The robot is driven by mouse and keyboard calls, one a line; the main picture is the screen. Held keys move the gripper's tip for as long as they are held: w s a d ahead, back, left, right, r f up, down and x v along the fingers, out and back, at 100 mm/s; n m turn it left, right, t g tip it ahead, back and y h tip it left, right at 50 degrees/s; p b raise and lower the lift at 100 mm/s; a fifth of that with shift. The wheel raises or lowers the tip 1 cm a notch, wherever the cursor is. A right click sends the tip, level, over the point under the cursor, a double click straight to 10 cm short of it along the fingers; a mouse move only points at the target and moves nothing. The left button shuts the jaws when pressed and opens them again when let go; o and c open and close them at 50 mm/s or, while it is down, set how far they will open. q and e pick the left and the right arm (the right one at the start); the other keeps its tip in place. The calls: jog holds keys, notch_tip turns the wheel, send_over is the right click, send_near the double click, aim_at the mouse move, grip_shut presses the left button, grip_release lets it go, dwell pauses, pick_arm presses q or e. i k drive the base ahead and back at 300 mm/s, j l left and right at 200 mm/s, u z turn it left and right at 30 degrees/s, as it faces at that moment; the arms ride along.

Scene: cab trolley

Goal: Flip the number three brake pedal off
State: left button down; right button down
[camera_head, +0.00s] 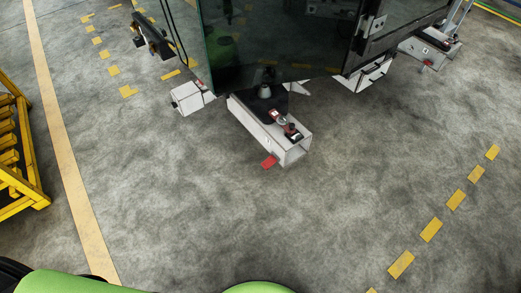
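A red brake pedal (269,161) sticks out low from the near end of a white trolley leg (262,130), just above the floor. A second red pedal (426,68), smaller in view, sits under a grey bracket (424,50) with a small number plate at the upper right. I cannot read a number three on either one. Whether the near pedal is pressed or raised is hard to tell at this size. Neither of my grippers is in view.
A cab with dark glass (275,45) stands on the trolley at the top. Another white foot (187,99) stands left of the near leg. A yellow rack (20,150) stands at the left edge. Grey floor (250,220) is clear in front; yellow dashes (430,230) lie right.

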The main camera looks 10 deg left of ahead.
aim_at(270, 161)
jog(key=k+j, duration=0.2)
jog(key=k, duration=0.2)
jog(key=k+j, duration=0.25)
jog(key=k, duration=0.2)
jog(key=i+u, duration=0.35)
jog(key=i, duration=0.4)
jog(key=i+l+u, duration=0.1)
jog(key=i+u, duration=0.3)
jog(key=i, duration=0.3)
